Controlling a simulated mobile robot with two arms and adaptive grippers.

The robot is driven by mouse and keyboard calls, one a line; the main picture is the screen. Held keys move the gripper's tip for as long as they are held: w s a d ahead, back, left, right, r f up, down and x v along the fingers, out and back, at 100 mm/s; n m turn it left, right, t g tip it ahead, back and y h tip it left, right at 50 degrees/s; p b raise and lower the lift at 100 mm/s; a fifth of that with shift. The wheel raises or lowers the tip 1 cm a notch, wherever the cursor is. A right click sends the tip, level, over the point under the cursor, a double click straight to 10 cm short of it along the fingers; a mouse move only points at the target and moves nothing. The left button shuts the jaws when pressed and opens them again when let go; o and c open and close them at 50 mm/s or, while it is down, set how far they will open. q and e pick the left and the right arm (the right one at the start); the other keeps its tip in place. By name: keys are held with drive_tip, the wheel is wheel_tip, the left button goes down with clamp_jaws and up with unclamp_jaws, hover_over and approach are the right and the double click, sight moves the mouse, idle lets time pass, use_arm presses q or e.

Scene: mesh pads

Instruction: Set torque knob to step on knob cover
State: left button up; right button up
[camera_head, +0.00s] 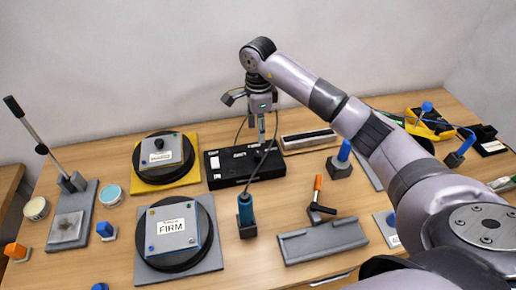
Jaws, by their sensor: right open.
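I cannot make out for certain which part is the torque knob or the knob cover. A plate labelled FIRM (178,226) lies on a black round disc (205,258) on a grey square base. Another labelled plate with a dark knob-like piece (160,143) lies on a black disc over a yellow base (187,178). A blue and dark handheld tool (245,208) stands upright in a dark holder, with a black cable. My right gripper (248,115) is open and empty, above the back edge of a black labelled box (216,178). My left gripper is out of view.
A lever press (70,182) stands at the left. A grey tray (318,243) and an orange-handled tool (317,190) lie right of centre. A yellow meter-like device (430,122) is at the back right. My right arm hides part of the table's right side.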

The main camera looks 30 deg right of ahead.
sight(258, 154)
wheel_tip(258, 154, down, 11)
drive_tip(key=shift+a+r+p, duration=0.1)
drive_tip(key=shift+r+p, duration=0.1)
drive_tip(key=shift+p, duration=1)
drive_tip(key=shift+c, duration=0.6)
clamp_jaws()
